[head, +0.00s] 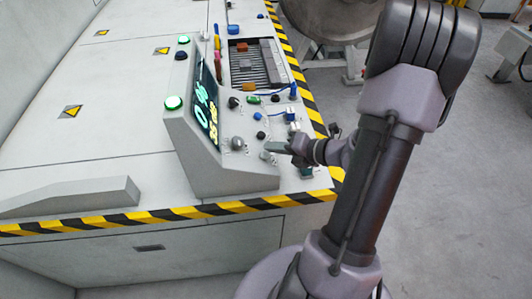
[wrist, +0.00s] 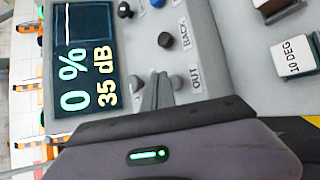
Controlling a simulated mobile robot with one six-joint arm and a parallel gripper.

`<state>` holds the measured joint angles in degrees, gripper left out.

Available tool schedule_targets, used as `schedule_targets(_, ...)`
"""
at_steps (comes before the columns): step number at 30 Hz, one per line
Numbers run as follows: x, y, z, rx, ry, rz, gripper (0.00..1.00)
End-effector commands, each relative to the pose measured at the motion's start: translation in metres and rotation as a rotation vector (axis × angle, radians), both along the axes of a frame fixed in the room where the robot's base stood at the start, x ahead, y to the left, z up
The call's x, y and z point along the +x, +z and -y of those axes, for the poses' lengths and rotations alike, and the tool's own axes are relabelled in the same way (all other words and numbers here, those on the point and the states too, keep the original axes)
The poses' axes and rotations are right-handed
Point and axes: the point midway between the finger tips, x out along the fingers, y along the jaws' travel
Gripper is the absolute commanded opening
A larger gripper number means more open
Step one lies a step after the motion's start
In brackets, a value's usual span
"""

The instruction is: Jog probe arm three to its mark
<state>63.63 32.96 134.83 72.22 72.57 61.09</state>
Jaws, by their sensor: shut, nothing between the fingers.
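The console (head: 225,150) carries a tilted screen (head: 205,103), which in the wrist view (wrist: 85,60) reads 0 % and 35 dB. Beside the screen are small controls, among them a dark knob (wrist: 165,40) and labels BACK (wrist: 187,32) and OUT (wrist: 195,78). A grey ball-topped knob (head: 237,143) stands at the console's near end. My gripper (head: 270,147) is shut and empty, low over the panel near the OUT label; its fingers (wrist: 158,85) partly hide a grey control there. I cannot tell whether they touch it. Probe arm three and its mark are not identifiable.
Green-lit buttons (head: 174,102) sit on the console's left side. A tray with blocks (head: 255,60) lies behind the panel. A white block marked 10 DEG (wrist: 293,58) lies at the right in the wrist view. Yellow-black striping edges the bench; grey floor is open at right.

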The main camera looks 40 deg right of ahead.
Motion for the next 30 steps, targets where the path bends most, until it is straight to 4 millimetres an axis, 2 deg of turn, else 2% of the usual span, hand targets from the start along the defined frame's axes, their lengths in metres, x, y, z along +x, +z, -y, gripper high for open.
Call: schedule_targets(30,0.0023,-0.0098,-0.0039,0.001,0.000,-0.001,0.00)
